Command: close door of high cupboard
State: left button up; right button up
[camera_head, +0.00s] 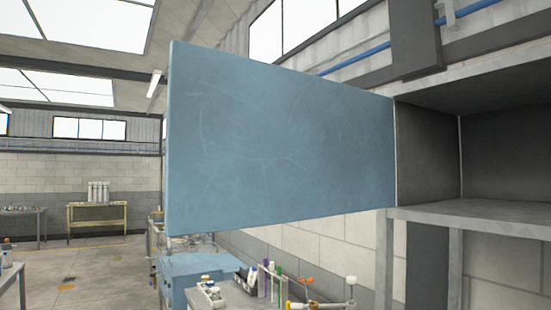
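The blue cupboard door (280,145) stands wide open in the middle of the head view. Its right edge meets the left front edge of the high cupboard, and its free edge is at the left, nearer to me. The high cupboard (425,150) is grey and open at the right, and the part of its inside that shows looks empty. Neither of my grippers shows in the head view.
Below the door are a blue cabinet (190,272) and a rack with coloured tubes (268,282). A yellow table (97,206) stands far back at the left. Open floor (105,265) lies at the left. A grey post stands under the cupboard.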

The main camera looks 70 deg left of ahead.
aim_at(250, 143)
jog(key=k+j, duration=0.1)
jog(key=j, duration=0.35)
jog(key=k+j, duration=0.15)
jog(key=j, duration=0.35)
jog(key=k+j, duration=0.1)
jog(key=j, duration=0.35)
jog(key=k+j, duration=0.15)
jog(key=j, duration=0.3)
jog(key=k+j, duration=0.1)
jog(key=j, duration=0.4)
